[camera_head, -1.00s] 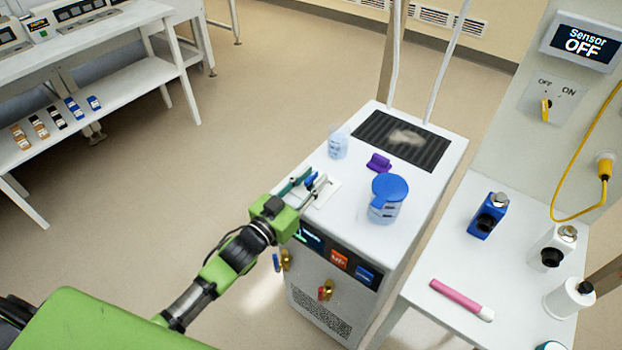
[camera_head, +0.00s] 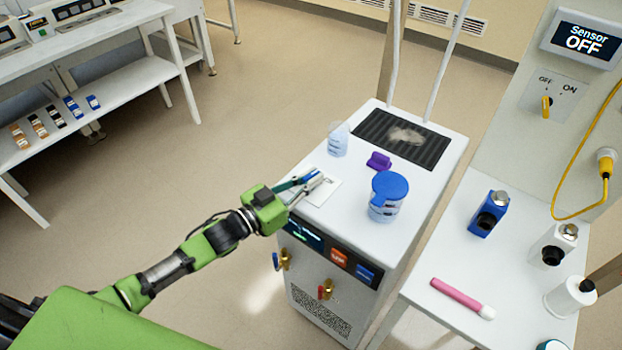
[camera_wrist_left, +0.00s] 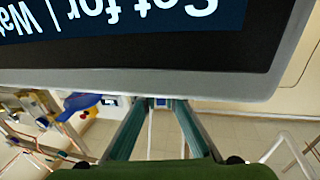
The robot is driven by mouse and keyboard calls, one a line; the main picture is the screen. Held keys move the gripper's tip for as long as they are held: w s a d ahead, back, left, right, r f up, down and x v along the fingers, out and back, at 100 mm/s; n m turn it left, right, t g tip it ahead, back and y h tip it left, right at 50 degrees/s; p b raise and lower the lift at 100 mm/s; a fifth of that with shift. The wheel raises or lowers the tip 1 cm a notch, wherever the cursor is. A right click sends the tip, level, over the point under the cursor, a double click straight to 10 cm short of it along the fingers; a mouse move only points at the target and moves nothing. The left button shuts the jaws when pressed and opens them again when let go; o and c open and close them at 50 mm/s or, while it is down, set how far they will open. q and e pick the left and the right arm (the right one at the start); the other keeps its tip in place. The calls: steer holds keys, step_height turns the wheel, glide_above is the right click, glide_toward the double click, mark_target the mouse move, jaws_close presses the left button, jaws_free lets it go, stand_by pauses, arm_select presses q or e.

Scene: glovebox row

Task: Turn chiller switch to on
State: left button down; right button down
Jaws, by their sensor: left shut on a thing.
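The chiller (camera_head: 340,225) is a white box with a dark front display. A white switch plate (camera_head: 325,192) with a small blue lever (camera_head: 311,175) lies near the left edge of its top. My left gripper (camera_head: 313,179) reaches over that edge and is shut on the blue lever. The fingers partly hide the lever and plate, so its exact setting cannot be read. In the left wrist view, the two teal fingers (camera_wrist_left: 160,108) close towards a small white and blue part, below a large dark panel (camera_wrist_left: 140,60) with upside-down lettering. My right gripper is not in view.
A blue-lidded beaker (camera_head: 385,205), a purple item (camera_head: 379,161) and a clear cup (camera_head: 338,140) stand on the chiller top. A side table (camera_head: 455,265) holds bottles and a pink tube. A wall screen (camera_head: 584,38) reads "Sensor OFF".

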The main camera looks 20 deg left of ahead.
arm_select(q)
steer(key=shift+w+a+f+m+g+h+b, duration=0.1)
steer(key=shift+a+m+g+h+b, duration=0.05)
steer(key=shift+m+g+h+b, duration=1.4)
steer(key=shift+m+g+h, duration=0.25)
steer(key=shift+h, duration=0.3)
steer(key=c, duration=2.2)
jaws_free()
steer(key=shift+o, duration=0.2)
